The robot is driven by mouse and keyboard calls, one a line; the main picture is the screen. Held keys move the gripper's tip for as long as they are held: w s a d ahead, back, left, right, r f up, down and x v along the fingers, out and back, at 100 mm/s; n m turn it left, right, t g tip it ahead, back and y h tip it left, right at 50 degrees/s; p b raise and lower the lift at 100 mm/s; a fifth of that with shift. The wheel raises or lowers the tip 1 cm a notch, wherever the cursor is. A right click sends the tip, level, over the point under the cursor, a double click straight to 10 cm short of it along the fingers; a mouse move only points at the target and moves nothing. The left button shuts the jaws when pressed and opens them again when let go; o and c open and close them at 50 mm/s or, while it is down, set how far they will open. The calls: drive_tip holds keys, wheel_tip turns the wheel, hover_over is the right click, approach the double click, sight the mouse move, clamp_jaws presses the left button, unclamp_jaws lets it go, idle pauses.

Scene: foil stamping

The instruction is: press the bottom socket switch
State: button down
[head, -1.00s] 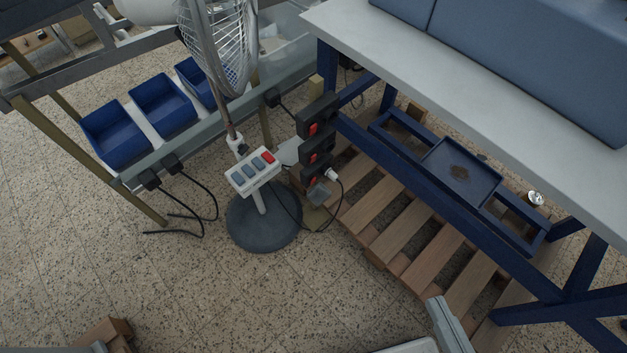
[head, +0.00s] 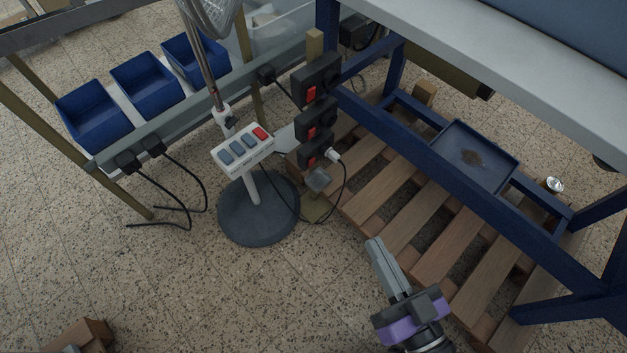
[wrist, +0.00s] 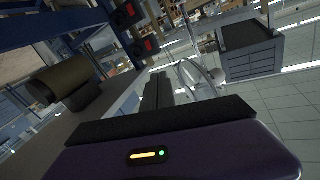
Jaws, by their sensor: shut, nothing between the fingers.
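Three black sockets with red switches are stacked on a post beside the blue table leg in the head view. The bottom socket (head: 316,150) has a red switch (head: 312,162) and a white plug (head: 333,154) in its right side. The middle socket (head: 316,119) and top socket (head: 316,80) are above it. My gripper (head: 377,243) is shut and empty, low and to the right of the sockets, well apart from them. In the wrist view two sockets with red switches show at the upper left, the nearer one a black box (wrist: 144,47); I cannot tell which they are.
A fan stand with a round base (head: 258,212) and a button panel (head: 243,150) stands left of the sockets. A wooden pallet (head: 400,210) lies under the blue-legged table (head: 490,45). A black cord hangs below the bottom socket.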

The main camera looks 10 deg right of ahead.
drive_tip(key=w+a+f+m+t+h+b, duration=0.15)
drive_tip(key=w+a+f+m+b, duration=0.25)
drive_tip(key=w+f+m+b, duration=0.6)
drive_tip(key=w+a+f+m+t+h+b, duration=0.15)
drive_tip(key=w+a+f+m+b, duration=0.4)
drive_tip(key=w+f, duration=0.8)
drive_tip(key=d+f+m+g+h+b, duration=0.1)
drive_tip(key=d+f+m+g+h, duration=0.1)
drive_tip(key=d+f+m+h, duration=0.3)
wheel_tip(320, 180, down, 4)
drive_tip(key=shift+s+d+r+m+b, duration=0.15)
drive_tip(key=shift+s+d+m+b, duration=0.15)
drive_tip(key=shift+d+m, duration=0.35)
